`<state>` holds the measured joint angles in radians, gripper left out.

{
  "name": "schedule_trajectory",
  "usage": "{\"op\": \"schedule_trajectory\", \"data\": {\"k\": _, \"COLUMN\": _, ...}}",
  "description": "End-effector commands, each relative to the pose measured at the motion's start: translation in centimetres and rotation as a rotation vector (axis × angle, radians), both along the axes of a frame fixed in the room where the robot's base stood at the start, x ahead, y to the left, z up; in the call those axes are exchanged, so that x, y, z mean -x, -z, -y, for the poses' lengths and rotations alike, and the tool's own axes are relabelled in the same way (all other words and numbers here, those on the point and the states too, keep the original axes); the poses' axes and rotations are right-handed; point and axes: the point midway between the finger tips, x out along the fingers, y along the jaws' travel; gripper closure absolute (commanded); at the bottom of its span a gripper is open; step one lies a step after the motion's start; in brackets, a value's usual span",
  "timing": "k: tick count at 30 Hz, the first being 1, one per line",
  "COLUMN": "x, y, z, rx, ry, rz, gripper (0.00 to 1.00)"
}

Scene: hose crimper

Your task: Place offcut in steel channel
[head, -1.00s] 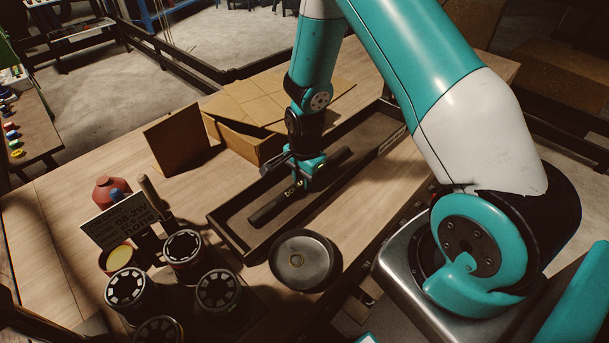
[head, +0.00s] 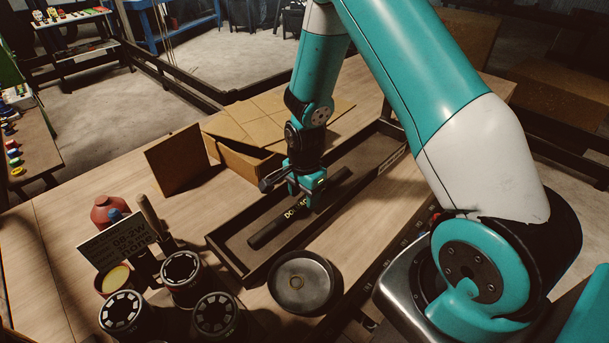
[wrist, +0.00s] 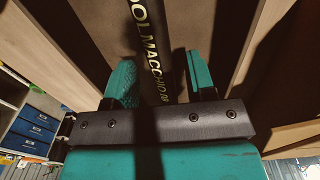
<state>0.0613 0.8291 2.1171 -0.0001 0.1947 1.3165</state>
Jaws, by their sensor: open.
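The offcut is a black hose piece (head: 270,231) with yellow lettering, lying lengthwise inside the long dark steel channel (head: 234,262) on the bench. My gripper (head: 302,203) is down over the middle of the hose, within the channel's outline. In the wrist view the hose (wrist: 143,48) runs between the two spread teal fingers, with a gap beside the right one. The gripper is open. The part of the hose behind the fingers is hidden in the head view.
An open cardboard box (head: 243,160) and an upright brown panel (head: 178,158) stand behind the channel. A round metal dish (head: 304,283) sits close in front. Several black slotted cylinders (head: 181,272), a sign (head: 121,245) and a red pot (head: 106,211) stand at left.

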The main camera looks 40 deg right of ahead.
Motion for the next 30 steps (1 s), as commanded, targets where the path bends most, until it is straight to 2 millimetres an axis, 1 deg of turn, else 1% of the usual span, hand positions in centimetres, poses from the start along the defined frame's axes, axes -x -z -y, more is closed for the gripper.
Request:
{"op": "schedule_trajectory", "data": {"k": 9, "x": -0.1, "y": -6.3, "z": 0.0, "rx": 0.001, "ry": 0.0, "rz": 0.007, "gripper": 0.49}}
{"op": "schedule_trajectory", "data": {"k": 12, "x": 0.0, "y": -8.0, "z": 0.0, "rx": 0.0, "ry": 0.0, "rz": 0.005, "gripper": 0.49}}
{"op": "schedule_trajectory", "data": {"k": 15, "x": 0.0, "y": -9.3, "z": 0.0, "rx": 0.0, "ry": 0.0, "rz": 0.003, "gripper": 0.49}}
{"op": "schedule_trajectory", "data": {"k": 17, "x": 0.0, "y": -9.8, "z": 0.0, "rx": 0.0, "ry": -0.001, "rz": 0.003, "gripper": 0.49}}
{"op": "schedule_trajectory", "data": {"k": 20, "x": 0.4, "y": -11.1, "z": -0.9, "rx": -0.012, "ry": -0.062, "rz": 0.01, "gripper": 0.49}}
{"op": "schedule_trajectory", "data": {"k": 23, "x": 1.8, "y": -13.9, "z": -3.7, "rx": -0.055, "ry": -0.283, "rz": 0.039, "gripper": 0.49}}
{"op": "schedule_trajectory", "data": {"k": 25, "x": 3.9, "y": -16.5, "z": -6.5, "rx": -0.098, "ry": -0.534, "rz": 0.075, "gripper": 0.49}}
{"op": "schedule_trajectory", "data": {"k": 26, "x": 5.1, "y": -17.7, "z": -7.9, "rx": -0.117, "ry": -0.656, "rz": 0.095, "gripper": 0.49}}
{"op": "schedule_trajectory", "data": {"k": 27, "x": 6.8, "y": -19.1, "z": -9.5, "rx": -0.142, "ry": -0.826, "rz": 0.122, "gripper": 0.49}}
{"op": "schedule_trajectory", "data": {"k": 29, "x": 9.6, "y": -21.0, "z": -11.8, "rx": -0.172, "ry": -1.076, "rz": 0.166, "gripper": 0.49}}
{"op": "schedule_trajectory", "data": {"k": 30, "x": 11.5, "y": -22.1, "z": -13.0, "rx": -0.189, "ry": -1.236, "rz": 0.197, "gripper": 0.49}}
